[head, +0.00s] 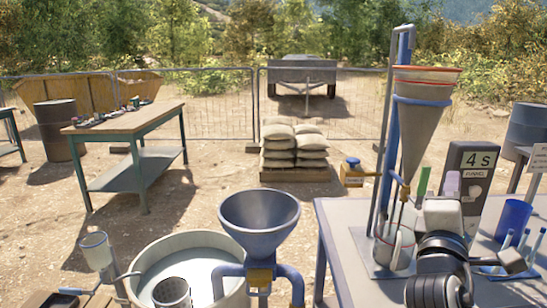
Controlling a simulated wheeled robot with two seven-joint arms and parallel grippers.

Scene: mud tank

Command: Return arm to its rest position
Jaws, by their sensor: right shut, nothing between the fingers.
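My right gripper (439,212) shows at the lower right, over the grey work table (345,235). Its pale body stands above the black joints of my right arm. It is shut and empty; its fingertips are hard to make out. It is to the right of the clear cup (394,248) under the tall grey cone funnel (421,115), apparently apart from the cup. My left gripper is not in view.
A blue funnel (259,212) on blue pipes stands by a round pale tank (145,262). The table also holds a sign reading "4 s" (470,170) and a blue cup (512,218). Sandbags (292,147) lie on a pallet behind. Open ground lies between.

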